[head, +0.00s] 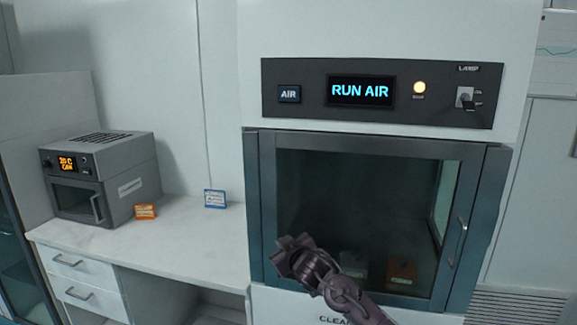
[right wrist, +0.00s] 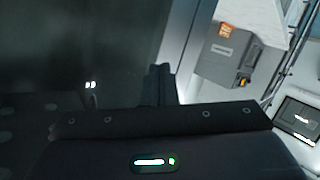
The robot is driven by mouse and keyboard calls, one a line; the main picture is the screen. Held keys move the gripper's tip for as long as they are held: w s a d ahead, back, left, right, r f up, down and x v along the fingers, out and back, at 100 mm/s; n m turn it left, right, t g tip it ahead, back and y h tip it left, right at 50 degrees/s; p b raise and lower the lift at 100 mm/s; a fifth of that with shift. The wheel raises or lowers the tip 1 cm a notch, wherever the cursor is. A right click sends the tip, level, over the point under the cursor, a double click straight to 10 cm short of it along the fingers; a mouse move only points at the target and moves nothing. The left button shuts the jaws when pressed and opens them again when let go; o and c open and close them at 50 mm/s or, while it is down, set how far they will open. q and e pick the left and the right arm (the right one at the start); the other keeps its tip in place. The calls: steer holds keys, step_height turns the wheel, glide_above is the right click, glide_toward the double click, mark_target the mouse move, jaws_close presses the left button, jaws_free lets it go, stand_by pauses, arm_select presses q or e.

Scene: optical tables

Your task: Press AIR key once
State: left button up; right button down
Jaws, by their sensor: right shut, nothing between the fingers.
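The AIR key (head: 289,94) is a dark blue square button on the left of the black control panel (head: 380,112) above the glass-fronted cabinet. The display (head: 361,91) beside it reads "RUN AIR" in blue letters. My right gripper (head: 290,246) is shut and empty. It appears in front of the cabinet's glass, well below the AIR key and apart from it. In the right wrist view, its dark fingers (right wrist: 158,84) show together at the middle. The AIR key is not visible in that view. My left gripper is out of view.
The cabinet door has a handle (head: 457,243). A grey oven (head: 100,175), an orange card (head: 145,211) and a blue-edged card (head: 215,199) stand on the left counter.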

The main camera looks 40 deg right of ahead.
mark_target(279, 90)
steer(key=s+a+r+t+p, duration=0.1)
steer(key=s+a+r+t, duration=0.1)
steer(key=r, duration=1)
steer(key=s+a+r+n+t+p, duration=0.1)
steer(key=s+a+r+t, duration=0.1)
steer(key=r, duration=1.1)
steer(key=s+a+r+n+t+y+p, duration=0.1)
steer(key=s+r, duration=0.3)
steer(key=r, duration=0.9)
steer(key=shift+s+a+r+t+p, duration=0.25)
steer(key=shift+a+t+p, duration=0.15)
steer(key=shift+a+t, duration=0.4)
steer(key=shift+w+d, duration=0.1)
steer(key=shift+w+d+p, duration=0.45)
steer(key=shift+w+d, duration=0.95)
steer(key=shift+d, duration=0.25)
steer(key=shift+w+d+p, duration=0.4)
steer(key=shift+w+d, duration=0.95)
steer(key=shift+d, duration=0.25)
steer(key=shift+d, duration=0.1)
steer(key=shift+w+d, duration=0.2)
steer(key=shift+w, duration=0.1)
